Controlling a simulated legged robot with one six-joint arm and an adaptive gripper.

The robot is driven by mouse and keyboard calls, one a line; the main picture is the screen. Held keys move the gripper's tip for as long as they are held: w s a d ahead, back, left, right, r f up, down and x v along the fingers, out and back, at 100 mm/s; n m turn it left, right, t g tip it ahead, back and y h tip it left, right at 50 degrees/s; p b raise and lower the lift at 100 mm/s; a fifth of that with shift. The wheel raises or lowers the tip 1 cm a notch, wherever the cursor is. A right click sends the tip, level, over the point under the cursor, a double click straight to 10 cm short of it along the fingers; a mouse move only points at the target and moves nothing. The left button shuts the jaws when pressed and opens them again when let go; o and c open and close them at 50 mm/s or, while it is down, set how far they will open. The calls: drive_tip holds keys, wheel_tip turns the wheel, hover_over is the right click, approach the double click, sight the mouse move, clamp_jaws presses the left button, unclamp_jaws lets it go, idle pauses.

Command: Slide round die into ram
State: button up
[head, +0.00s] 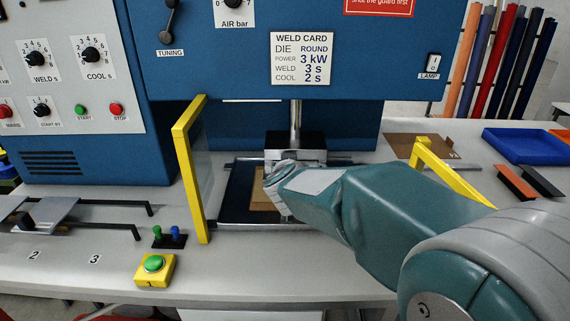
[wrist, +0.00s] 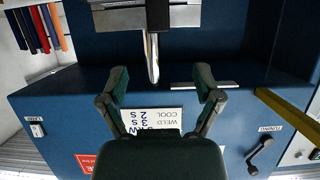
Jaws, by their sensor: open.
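The ram's metal block (head: 296,145) hangs below the blue welder head on a bright vertical shaft (head: 296,115). The upside-down wrist view shows the block (wrist: 110,17) at the top, with the shaft (wrist: 152,60) below it in the picture. My gripper (wrist: 162,75) is open, its two fingers apart with the shaft seen between them; I cannot tell whether they touch anything. In the head view my wrist covers the fingers and part of the ram's front. I cannot make out the round die in either view. The weld card (head: 302,58) reads "DIE ROUND".
Yellow guard posts stand left (head: 190,165) and right (head: 450,172) of the black press bed (head: 240,200), which holds a brown sheet (head: 258,190). A yellow box with a green button (head: 154,266) is at front left. A blue tray (head: 525,144) lies at right.

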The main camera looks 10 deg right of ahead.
drive_tip(key=x, duration=1)
drive_tip(key=shift+w+d+f, duration=0.1)
drive_tip(key=shift+w+f, duration=0.1)
clamp_jaws()
drive_tip(key=shift+r, duration=0.1)
drive_tip(key=shift+w, duration=0.1)
idle(0.4)
